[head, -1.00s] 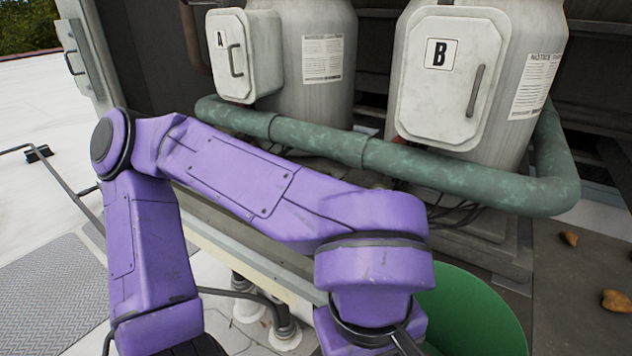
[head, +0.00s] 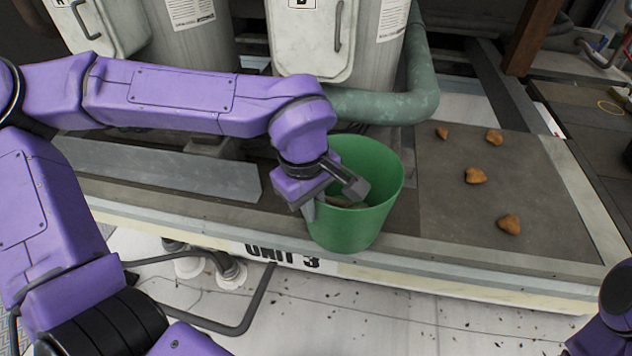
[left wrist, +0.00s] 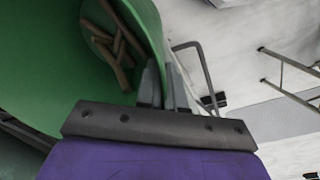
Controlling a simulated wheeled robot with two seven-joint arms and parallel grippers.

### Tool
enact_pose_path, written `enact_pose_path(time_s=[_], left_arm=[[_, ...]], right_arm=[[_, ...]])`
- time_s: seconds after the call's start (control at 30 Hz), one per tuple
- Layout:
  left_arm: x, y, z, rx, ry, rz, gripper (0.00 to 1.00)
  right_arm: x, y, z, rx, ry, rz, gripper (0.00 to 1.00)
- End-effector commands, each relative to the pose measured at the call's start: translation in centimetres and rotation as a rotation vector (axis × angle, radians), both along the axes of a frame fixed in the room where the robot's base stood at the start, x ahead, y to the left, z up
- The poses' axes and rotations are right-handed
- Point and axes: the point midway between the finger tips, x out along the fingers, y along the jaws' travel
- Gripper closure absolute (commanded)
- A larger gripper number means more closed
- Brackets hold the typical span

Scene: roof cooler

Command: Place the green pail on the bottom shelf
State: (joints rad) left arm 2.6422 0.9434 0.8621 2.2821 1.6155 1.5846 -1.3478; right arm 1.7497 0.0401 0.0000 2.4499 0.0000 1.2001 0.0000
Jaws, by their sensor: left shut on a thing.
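The green pail (head: 352,229) stands upright at the middle of the head view, in front of the pipe and over the front edge of the unit's platform. I cannot tell whether it rests on the platform or hangs just above it. My left gripper (head: 334,199) is shut on the pail's near-left rim, one finger inside and one outside. In the left wrist view the pail (left wrist: 40,60) fills the upper left, with several brown stick-like pieces (left wrist: 112,45) inside. The gripper's fingers (left wrist: 165,88) meet at its wall. My right gripper is out of view. No shelf is clearly visible.
Several brown lumps (head: 475,176) lie on the dark platform (head: 440,215) to the right, with bare room around them. A green pipe (head: 385,106) runs behind the pail. A grey hose (head: 262,305) lies below on the white roof.

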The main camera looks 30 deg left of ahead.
Motion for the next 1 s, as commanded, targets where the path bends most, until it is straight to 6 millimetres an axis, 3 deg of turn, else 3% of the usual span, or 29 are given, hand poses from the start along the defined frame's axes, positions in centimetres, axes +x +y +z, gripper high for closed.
enact_pose_path(time_s=[0.4,0.9,1.0], left_arm=[[4.2,1.2,0.1,0.002,-0.002,-0.001,1.0],[4.2,1.2,-0.9,0.0,-0.002,-0.001,1.0],[4.2,1.2,-1.0,0.001,-0.001,0.0,0.67]], right_arm=[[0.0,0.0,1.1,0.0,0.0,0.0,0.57],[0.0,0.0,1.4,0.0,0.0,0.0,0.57],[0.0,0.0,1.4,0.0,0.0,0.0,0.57]])
